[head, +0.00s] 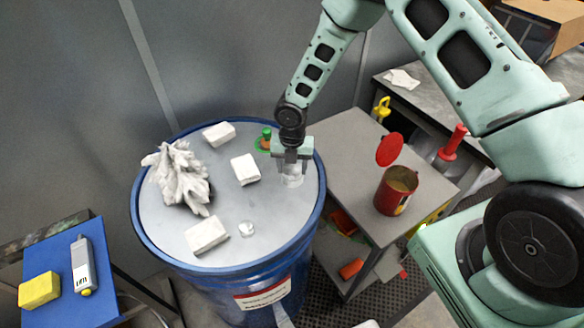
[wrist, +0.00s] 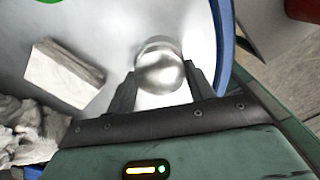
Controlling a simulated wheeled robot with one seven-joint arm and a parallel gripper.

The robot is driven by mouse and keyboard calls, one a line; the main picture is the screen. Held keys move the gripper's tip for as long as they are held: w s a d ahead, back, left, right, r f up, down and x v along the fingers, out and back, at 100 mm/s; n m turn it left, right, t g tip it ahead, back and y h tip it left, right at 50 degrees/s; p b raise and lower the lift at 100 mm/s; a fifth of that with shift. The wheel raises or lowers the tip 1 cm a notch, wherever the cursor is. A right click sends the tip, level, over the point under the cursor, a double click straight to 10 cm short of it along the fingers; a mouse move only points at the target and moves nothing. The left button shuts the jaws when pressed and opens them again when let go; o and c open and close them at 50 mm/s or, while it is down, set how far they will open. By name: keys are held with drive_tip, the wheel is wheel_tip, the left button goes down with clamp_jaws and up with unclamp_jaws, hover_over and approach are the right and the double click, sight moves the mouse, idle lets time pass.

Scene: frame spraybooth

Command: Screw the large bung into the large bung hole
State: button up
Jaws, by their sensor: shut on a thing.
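The large bung (wrist: 160,66) is a shiny, round metal piece between my fingers in the wrist view. My gripper (wrist: 163,86) is shut on it, pointing down over the right part of the drum's lid. In the head view my gripper (head: 291,160) stands just above a pale round metal shape (head: 292,180) at the lid. I cannot tell there where the bung ends and any fitting below begins. The large bung hole is not clearly visible. The drum (head: 155,245) is blue with a grey top.
White blocks (head: 206,235), a crumpled white cloth (head: 178,178), a small round fitting (head: 246,228) and a green-orange item (head: 265,139) are on the lid. A grey cart (head: 345,160) with a red can (head: 395,192) stands right. A blue table (head: 55,265) stands left.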

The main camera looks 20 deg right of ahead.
drive_tip(key=shift+d, duration=0.25)
drive_tip(key=shift+w+f+m+b, duration=0.1)
drive_tip(key=shift+m+b, duration=0.2)
drive_tip(key=shift+m, duration=0.3)
drive_tip(key=o, duration=1.1)
drive_tip(key=shift+a, duration=0.1)
